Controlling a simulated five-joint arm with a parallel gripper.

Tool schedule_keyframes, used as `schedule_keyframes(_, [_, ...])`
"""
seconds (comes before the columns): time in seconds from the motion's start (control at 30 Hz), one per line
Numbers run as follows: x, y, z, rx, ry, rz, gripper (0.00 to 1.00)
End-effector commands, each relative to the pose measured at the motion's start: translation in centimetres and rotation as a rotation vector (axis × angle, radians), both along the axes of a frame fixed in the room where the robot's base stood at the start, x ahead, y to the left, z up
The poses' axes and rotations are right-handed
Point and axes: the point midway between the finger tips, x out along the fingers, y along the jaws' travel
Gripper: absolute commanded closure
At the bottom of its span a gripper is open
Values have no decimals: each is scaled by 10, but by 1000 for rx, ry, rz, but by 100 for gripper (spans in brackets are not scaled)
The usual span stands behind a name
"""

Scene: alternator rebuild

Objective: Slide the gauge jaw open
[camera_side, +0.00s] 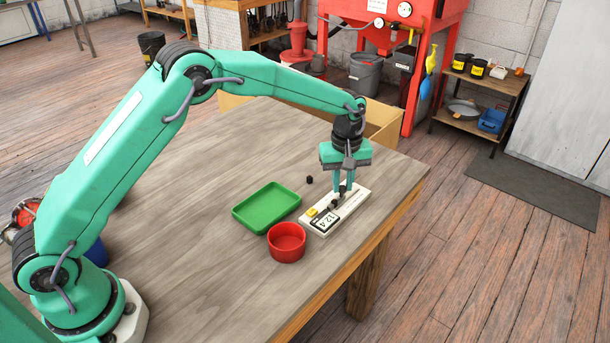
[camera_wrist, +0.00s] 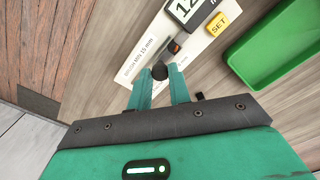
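The gauge is a white plate (camera_side: 352,201) lying flat on the table, with a display (camera_side: 328,221) that seems to read 12.4. A small dark slider piece with an orange-brown mark (camera_wrist: 174,46) sits beside the display. A round black knob (camera_wrist: 159,72) stands by it. My gripper (camera_side: 343,192) points down over the gauge. Its two teal fingers (camera_wrist: 159,80) are apart, one on each side of the knob. Whether they press on it, I cannot tell.
A yellow SET button (camera_wrist: 217,24) is on the gauge. A green tray (camera_side: 267,207) and a red round bowl (camera_side: 287,243) stand left of it. A small black block (camera_side: 309,180) lies behind. The table's right edge is close to the gauge.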

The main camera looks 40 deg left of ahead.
Motion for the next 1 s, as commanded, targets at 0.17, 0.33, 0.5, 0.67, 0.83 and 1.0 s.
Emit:
schedule_keyframes(0.17, [0, 0, 0, 0, 0, 0, 100])
schedule_keyframes(0.33, [4, 0, 0, 1, 1, 0, 100])
schedule_keyframes(0.5, [17, 0, 0, 0, 0, 1, 100])
schedule_keyframes(0.67, [29, 0, 0, 0, -1, 1, 100])
schedule_keyframes(0.83, [36, 0, 0, 0, -1, 1, 100])
schedule_keyframes(1.0, [38, 0, 1, -1, -4, 1, 100])
